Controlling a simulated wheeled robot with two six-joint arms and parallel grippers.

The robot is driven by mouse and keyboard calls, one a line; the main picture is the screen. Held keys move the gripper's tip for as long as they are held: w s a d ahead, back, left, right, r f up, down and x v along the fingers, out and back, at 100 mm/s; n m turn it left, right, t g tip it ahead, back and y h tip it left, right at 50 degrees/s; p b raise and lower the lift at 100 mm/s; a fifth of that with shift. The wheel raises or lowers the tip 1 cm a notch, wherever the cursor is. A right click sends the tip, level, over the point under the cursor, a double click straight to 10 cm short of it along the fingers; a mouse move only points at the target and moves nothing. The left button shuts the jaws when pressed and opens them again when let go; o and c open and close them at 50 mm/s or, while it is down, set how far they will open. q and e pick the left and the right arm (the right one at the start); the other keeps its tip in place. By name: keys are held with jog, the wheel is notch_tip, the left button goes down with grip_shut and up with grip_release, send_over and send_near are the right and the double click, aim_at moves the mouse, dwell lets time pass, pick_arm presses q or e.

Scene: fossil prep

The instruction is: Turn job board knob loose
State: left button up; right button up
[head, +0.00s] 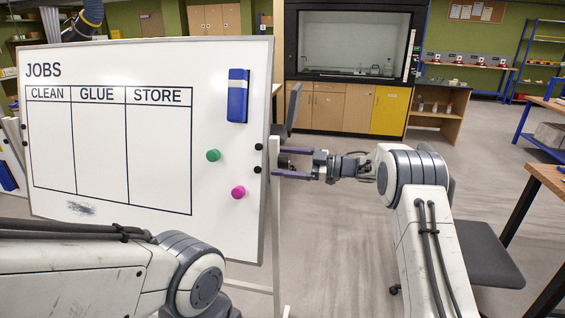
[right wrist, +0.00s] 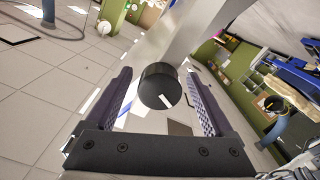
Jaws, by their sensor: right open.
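The job board (head: 110,222) is a white panel headed JOBS, upright on a stand. Its black round knob (right wrist: 158,84), with a white pointer line, shows in the right wrist view in front of a pale metal post. My right gripper (head: 277,161) is at the board's right edge. In the right wrist view its open purple fingers (right wrist: 160,92) stand on either side of the knob, with a gap visible on both sides. In the head view I cannot clearly make out the knob between the fingers. My left arm crosses the lower left; its gripper is out of view.
The board carries a blue eraser (head: 237,96), a green magnet (head: 213,155) and a pink magnet (head: 238,192). A dark grey seat (head: 490,255) and a table (head: 550,178) stand at the right. Open floor lies beyond my right arm, before the fume hood (head: 355,50).

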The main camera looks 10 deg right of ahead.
jog(key=b+v, duration=0.2)
jog(key=v, duration=0.8)
jog(key=shift+b, duration=0.35)
